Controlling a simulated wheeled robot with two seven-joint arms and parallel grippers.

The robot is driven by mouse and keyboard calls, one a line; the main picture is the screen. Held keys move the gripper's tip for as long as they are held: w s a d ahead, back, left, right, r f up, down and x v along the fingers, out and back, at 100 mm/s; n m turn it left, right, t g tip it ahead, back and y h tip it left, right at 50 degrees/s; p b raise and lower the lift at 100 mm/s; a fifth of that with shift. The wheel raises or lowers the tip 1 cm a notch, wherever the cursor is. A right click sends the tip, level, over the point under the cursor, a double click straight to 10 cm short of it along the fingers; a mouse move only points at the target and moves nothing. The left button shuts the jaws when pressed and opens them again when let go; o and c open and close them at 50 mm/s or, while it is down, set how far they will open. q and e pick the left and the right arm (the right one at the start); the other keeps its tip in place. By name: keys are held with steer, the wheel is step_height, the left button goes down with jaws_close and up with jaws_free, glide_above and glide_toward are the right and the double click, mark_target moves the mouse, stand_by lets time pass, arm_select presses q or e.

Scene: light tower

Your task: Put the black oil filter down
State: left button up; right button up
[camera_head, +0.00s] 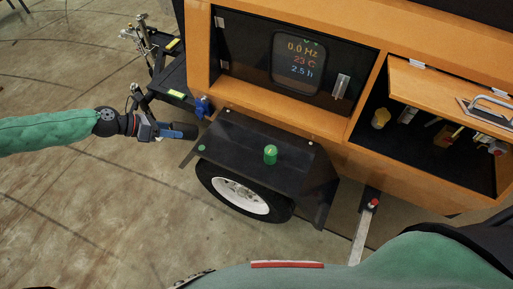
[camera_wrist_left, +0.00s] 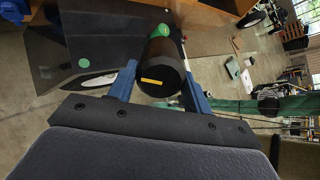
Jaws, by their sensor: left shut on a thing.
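The black oil filter (camera_head: 178,131) is a dark cylinder held out to the right by my left gripper (camera_head: 158,131). In the left wrist view, the filter (camera_wrist_left: 160,75) has a yellow mark on its near end and sits between the blue fingers of my left gripper (camera_wrist_left: 160,90), which is shut on it. In the head view the filter is just left of the trailer's black fender (camera_head: 240,145), in the air beside its left edge. A green cylinder (camera_head: 270,154) stands on the fender. My right gripper is not seen.
The fender top is mostly bare around the green cylinder. A wheel (camera_head: 240,195) is below it. An orange cabinet (camera_head: 300,105) with a display rises behind. An open compartment (camera_head: 430,145) at right holds several small items. A blue part (camera_head: 202,106) is near the fender's back left.

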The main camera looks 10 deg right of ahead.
arm_select(q)
steer(key=shift+s+d+f+m+g, duration=0.15)
steer(key=shift+d+f+m+g, duration=0.05)
steer(key=shift+d+m+g, duration=0.1)
steer(key=shift+f, duration=0.2)
steer(key=shift+d+m+g, duration=0.25)
steer(key=shift+m+g, duration=0.15)
steer(key=shift+g, duration=0.1)
steer(key=shift+s+f, duration=0.1)
steer(key=shift+f, duration=0.1)
